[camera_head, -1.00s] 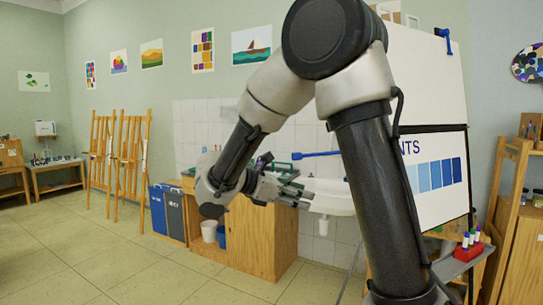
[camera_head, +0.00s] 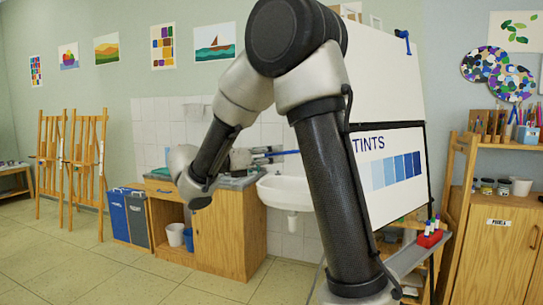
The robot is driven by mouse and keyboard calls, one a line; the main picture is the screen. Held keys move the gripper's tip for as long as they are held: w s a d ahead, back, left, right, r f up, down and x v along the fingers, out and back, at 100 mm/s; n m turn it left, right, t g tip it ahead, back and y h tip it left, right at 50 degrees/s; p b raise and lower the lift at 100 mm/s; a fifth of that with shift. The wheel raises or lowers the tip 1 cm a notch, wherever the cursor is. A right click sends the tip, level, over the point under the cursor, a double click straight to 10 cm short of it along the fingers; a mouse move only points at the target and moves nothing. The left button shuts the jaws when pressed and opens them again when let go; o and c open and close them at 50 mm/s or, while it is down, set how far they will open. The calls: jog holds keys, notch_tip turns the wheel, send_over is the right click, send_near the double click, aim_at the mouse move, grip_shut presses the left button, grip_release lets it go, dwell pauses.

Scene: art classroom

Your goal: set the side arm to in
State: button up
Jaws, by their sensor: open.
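A flip chart board (camera_head: 385,75) with a sheet marked "TINTS" and blue swatches stands right of centre, partly behind my arm. A blue bar (camera_head: 276,153) sticks out to the left from behind my arm, roughly level, above the sink. It looks like the board's side arm, swung out; where it joins is hidden. A small blue piece (camera_head: 403,38) sits at the board's top right edge.
A white sink (camera_head: 295,191) and a wooden cabinet (camera_head: 222,235) stand behind my arm. A tray with a red marker holder (camera_head: 429,238) is below the board at right. A wooden shelf (camera_head: 505,245) stands at the right edge. Bins and easels are at left. The front left floor is clear.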

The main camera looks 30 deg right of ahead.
jog(key=shift+d, duration=0.4)
grip_shut()
jog(key=d, duration=1.2)
jog(key=w+d, duration=0.1)
jog(key=d, duration=0.5)
jog(key=shift+d, duration=0.2)
grip_release()
